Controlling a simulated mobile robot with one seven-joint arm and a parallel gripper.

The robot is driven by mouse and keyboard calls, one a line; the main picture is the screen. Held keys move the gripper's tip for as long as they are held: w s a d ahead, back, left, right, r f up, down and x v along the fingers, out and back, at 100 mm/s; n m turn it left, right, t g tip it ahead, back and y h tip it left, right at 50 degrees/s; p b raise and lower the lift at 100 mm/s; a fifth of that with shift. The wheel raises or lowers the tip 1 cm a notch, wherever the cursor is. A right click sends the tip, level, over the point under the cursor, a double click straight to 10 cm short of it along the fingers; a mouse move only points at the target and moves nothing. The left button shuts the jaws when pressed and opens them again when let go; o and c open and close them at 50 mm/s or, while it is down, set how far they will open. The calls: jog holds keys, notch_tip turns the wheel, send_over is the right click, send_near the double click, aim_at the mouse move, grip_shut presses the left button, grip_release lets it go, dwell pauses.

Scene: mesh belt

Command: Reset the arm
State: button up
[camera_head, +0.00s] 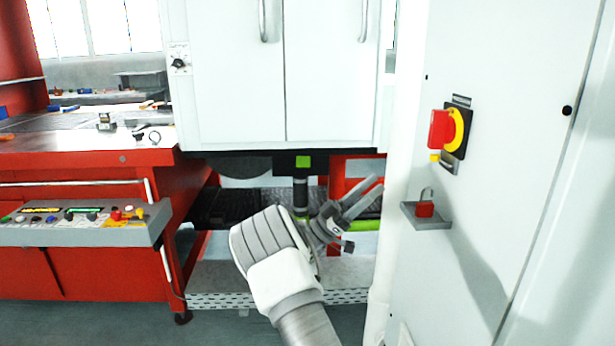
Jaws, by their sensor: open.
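My arm reaches up from the bottom middle of the head view. My gripper (366,192) is at its end, with its two grey fingers spread apart and pointing up to the right. Nothing shows between the fingers. The gripper is in front of the dark mesh belt (228,205) and below the white cabinet, left of the white panel. From this one view I cannot tell how far the gripper is from the belt.
A white cabinet (235,75) hangs above the belt. A control box (85,232) juts out before the red workbench (75,150) on the left.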

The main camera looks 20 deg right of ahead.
jog(key=shift+r, duration=0.1)
jog(key=w+d+r+n+t+y, duration=0.4)
jog(key=w+r+n+t+y, duration=0.35)
jog(key=t, duration=0.95)
jog(key=s+a+n+t+y, duration=0.45)
jog(key=a+n+y, duration=0.35)
jog(key=a+y, duration=0.65)
jog(key=s+a+f+n+g+y, duration=0.2)
jog(key=s+a+y, duration=0.15)
jog(key=s, duration=0.35)
jog(key=s+a+f+n+g+y, duration=0.2)
jog(key=s+a, duration=0.3)
jog(key=s, duration=0.2)
jog(key=s+a+f+n+g+h, duration=0.15)
jog(key=s+f, duration=0.25)
jog(key=s, duration=0.5)
jog(key=s+d+f+g, duration=0.1)
jog(key=s+f+g, duration=0.25)
jog(key=s, duration=0.55)
notch_tip(320, 180, up, 23)
jog(key=s+p, duration=0.1)
jog(key=p, duration=2.3)
jog(key=shift+a, duration=0.15)
